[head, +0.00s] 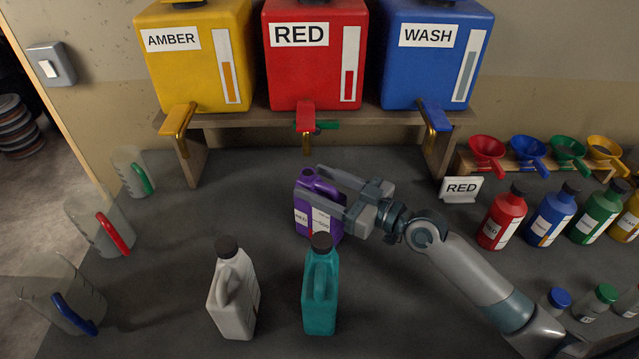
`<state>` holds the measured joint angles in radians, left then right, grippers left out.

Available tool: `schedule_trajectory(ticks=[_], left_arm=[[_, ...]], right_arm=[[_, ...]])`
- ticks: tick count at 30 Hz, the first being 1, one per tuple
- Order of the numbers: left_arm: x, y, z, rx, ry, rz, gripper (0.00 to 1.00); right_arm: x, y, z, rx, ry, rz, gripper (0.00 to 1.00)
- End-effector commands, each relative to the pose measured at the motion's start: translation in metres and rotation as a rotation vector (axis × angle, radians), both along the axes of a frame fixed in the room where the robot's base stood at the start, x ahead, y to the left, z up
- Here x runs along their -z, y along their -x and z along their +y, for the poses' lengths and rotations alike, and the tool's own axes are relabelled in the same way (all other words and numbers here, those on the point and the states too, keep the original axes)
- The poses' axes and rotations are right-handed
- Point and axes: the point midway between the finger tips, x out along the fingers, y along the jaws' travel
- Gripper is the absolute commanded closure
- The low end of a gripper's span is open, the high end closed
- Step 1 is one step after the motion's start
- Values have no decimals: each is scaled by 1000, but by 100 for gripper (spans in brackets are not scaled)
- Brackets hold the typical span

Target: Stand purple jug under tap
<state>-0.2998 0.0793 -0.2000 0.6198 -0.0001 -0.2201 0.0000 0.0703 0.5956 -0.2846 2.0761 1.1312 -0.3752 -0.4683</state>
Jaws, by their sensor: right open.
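The purple jug (304,195) stands upright on the dark bench, below and slightly right of the red tap (306,118). Its white label reads RED. The tap is on the front of the red tank (315,75), also labelled RED, on a raised shelf. My right gripper (321,191) comes in from the right, its jaws open, one finger behind the jug and one across its front. Whether either finger touches the jug I cannot tell. The front finger hides part of the jug. My left gripper is not in view.
Grey (233,295) and teal (320,295) jugs stand in front. Amber (195,75) and blue wash (430,75) tanks flank the red one on the shelf (375,117). Clear pitchers (95,230) line the left. A RED sign (461,188), bottles and funnels (487,152) are right.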

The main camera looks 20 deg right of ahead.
Motion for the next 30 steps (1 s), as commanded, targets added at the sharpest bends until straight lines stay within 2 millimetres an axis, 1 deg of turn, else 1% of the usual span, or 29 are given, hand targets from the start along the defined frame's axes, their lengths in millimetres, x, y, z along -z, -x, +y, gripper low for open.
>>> schedule_trajectory(ticks=[2, 8, 21, 27, 30], left_arm=[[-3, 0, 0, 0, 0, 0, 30], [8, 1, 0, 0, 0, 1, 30], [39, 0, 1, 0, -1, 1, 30], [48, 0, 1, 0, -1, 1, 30], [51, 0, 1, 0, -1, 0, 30]], right_arm=[[-2, 0, 0, 0, 0, 0, 44], [2, 13, -11, 1, 3, 0, 44], [4, 65, -54, -1, 4, 2, 44], [2, 82, -70, 0, 3, 1, 44], [1, 87, -74, 0, 2, 1, 44]])
